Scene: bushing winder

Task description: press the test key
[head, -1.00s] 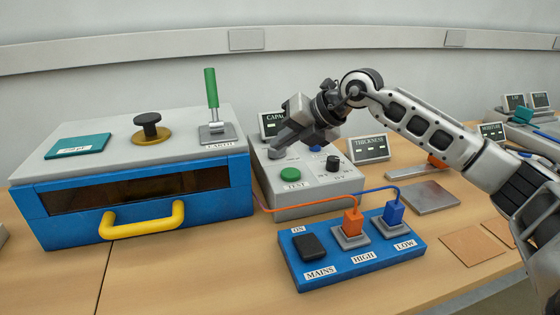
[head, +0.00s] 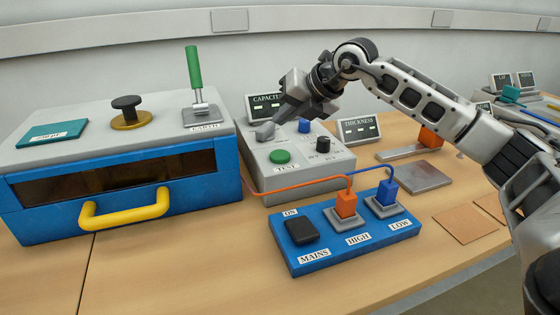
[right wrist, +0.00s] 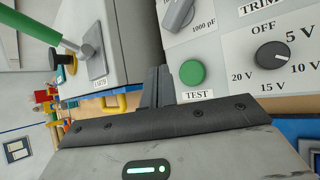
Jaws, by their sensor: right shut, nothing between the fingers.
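The test key is a round green button (head: 280,157) marked TEST on the sloping top of a grey meter box (head: 262,182). In the right wrist view the green button (right wrist: 193,73) lies just right of my closed fingers. My right gripper (head: 272,126) is shut and empty, above the back left part of the box, beyond the button in the head view. In the right wrist view its dark fingers (right wrist: 158,80) partly cover the box's left edge. Contact with the box cannot be told. My left gripper is not in view.
A grey selector knob (right wrist: 178,12), a blue knob (head: 305,126) and a black dial (head: 323,144) share the panel. A blue cabinet (head: 30,219) with an upright green lever (head: 194,68) stands left. A blue socket board (head: 345,252) with orange and blue leads lies in front.

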